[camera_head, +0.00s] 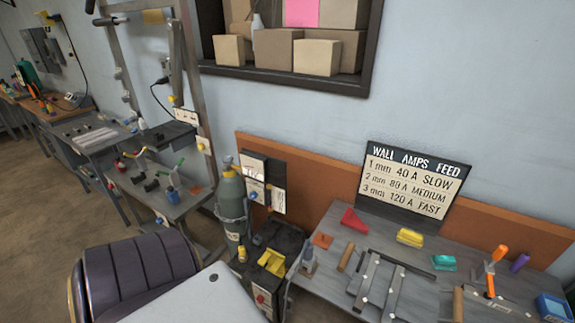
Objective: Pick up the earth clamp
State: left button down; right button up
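An orange-handled, clamp-like tool (491,272) stands near the right end of the workbench (415,300); it looks like the earth clamp, but its jaws are too small to make out. It is apart from the metal frame pieces (378,284) lying on the bench to its left. Neither of my grippers shows in the head view, so I see nothing held.
Around the clamp are a purple cylinder (519,262), teal block (444,262), yellow block (410,237) and blue box (553,307). A settings board (413,183) stands behind. A gas cylinder (231,205) and welding machine (272,262) stand left of the bench.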

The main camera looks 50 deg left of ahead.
aim_at(309, 261)
jog(key=u, duration=1.35)
